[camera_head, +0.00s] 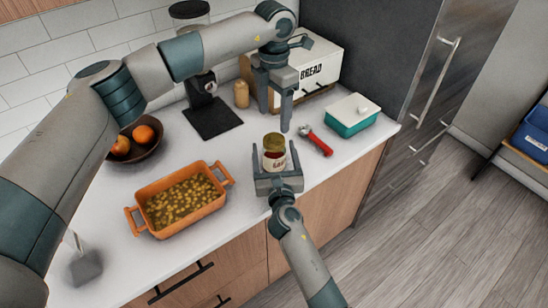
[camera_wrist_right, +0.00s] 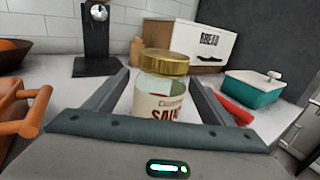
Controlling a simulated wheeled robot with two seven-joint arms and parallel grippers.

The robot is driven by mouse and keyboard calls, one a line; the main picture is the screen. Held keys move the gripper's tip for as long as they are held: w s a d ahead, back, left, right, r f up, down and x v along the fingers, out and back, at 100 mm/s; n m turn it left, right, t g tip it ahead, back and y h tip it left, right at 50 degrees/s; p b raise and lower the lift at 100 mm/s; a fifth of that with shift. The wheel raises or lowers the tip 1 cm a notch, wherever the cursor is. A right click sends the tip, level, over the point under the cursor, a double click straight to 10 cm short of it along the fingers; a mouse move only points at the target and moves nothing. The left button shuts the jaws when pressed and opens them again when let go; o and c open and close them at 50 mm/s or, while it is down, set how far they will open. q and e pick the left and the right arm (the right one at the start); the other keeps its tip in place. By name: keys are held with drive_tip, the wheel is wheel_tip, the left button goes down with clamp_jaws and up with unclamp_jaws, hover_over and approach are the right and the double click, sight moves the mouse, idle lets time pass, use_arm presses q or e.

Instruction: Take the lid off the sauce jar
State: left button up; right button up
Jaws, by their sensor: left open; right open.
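The sauce jar (camera_head: 274,160) stands upright on the white counter, with a white and red label. Its gold lid (camera_head: 274,142) is on top. In the right wrist view the jar (camera_wrist_right: 158,98) and lid (camera_wrist_right: 164,62) are between the fingers, with the lid above them. My right gripper (camera_head: 277,172) is open around the jar's lower body, from the front. My left gripper (camera_head: 280,115) is open and empty, pointing down, above and behind the jar. Its fingers are apart from the lid.
An orange casserole dish (camera_head: 152,224) of food stands left of the jar. A red-handled tool (camera_head: 320,145) and a teal lidded dish (camera_head: 339,127) lie to the right. A bread box (camera_head: 318,72), a coffee grinder (camera_head: 204,85) and a fruit bowl (camera_head: 157,151) stand behind.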

clamp_jaws()
use_arm(q)
drive_tip(key=m, duration=1.3)
drive_tip(key=shift+m, duration=0.3)
drive_tip(key=m, duration=0.8)
drive_tip(key=shift+m, duration=0.4)
drive_tip(key=m, duration=0.9)
drive_tip(key=shift+f, duration=0.1)
